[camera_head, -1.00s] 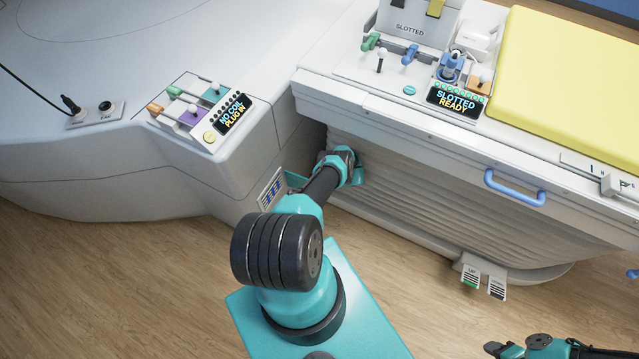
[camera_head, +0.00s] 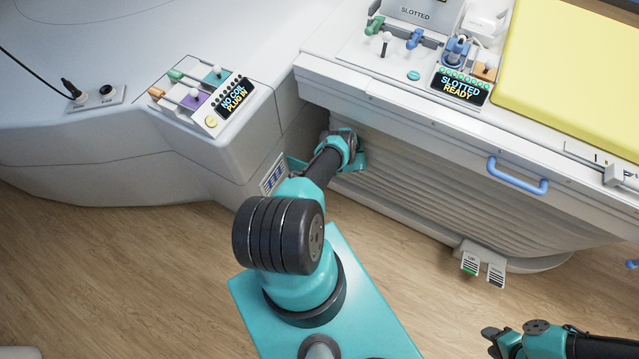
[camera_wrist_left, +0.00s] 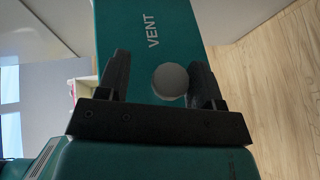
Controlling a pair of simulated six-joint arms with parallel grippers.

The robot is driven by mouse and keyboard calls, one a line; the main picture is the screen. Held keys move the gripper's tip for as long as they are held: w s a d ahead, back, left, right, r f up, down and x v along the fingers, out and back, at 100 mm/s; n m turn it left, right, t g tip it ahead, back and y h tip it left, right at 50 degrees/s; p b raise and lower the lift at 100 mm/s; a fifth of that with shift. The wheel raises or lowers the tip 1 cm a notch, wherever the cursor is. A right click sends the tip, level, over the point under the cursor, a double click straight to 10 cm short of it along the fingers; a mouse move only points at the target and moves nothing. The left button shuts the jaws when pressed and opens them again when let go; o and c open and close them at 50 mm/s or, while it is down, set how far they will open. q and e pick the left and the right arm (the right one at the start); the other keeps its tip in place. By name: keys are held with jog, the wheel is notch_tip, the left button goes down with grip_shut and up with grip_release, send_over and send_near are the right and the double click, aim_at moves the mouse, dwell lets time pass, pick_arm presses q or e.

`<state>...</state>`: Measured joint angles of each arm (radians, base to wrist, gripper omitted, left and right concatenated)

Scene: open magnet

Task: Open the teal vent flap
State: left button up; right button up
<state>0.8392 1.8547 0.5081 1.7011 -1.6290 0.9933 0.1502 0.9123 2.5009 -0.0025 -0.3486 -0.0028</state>
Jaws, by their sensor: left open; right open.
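The teal vent flap (camera_wrist_left: 155,22), marked VENT, fills the top middle of the left wrist view. A round pale grey knob (camera_wrist_left: 170,82) stands in front of it. My left gripper (camera_wrist_left: 160,65) is open, with one dark finger on each side of the knob. The knob is nearer the right finger; I cannot tell whether they touch. In the head view my left arm reaches to the corner between the console and the table side, and hides its fingers and most of the flap there. My right gripper (camera_head: 488,341) is open and empty over the floor at lower right.
A white console with sliders and a NO COIL display (camera_head: 233,97) is at left. The table with a yellow pad (camera_head: 570,70) is at right, with a blue handle (camera_head: 517,175) on its side. Foot pedals (camera_head: 484,268) stand below.

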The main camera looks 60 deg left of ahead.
pick_arm(q)
jog(key=shift+r, duration=0.75)
jog(key=shift+o, duration=0.8)
jog(key=shift+r, duration=0.45)
jog(key=shift+o, duration=1.1)
jog(key=shift+s+d+r, duration=0.1)
jog(key=shift+d+r, duration=0.1)
jog(key=s+d, duration=0.2)
jog(key=d, duration=0.2)
jog(key=s+d+r, duration=0.1)
jog(key=s+d, duration=0.2)
jog(key=d, duration=0.2)
jog(key=s+d, duration=0.2)
jog(key=d, duration=0.2)
jog(key=shift+s+d+r, duration=0.15)
jog(key=shift+s+d, duration=0.1)
jog(key=shift+d, duration=0.15)
jog(key=c, duration=0.4)
jog(key=shift+c, duration=0.3)
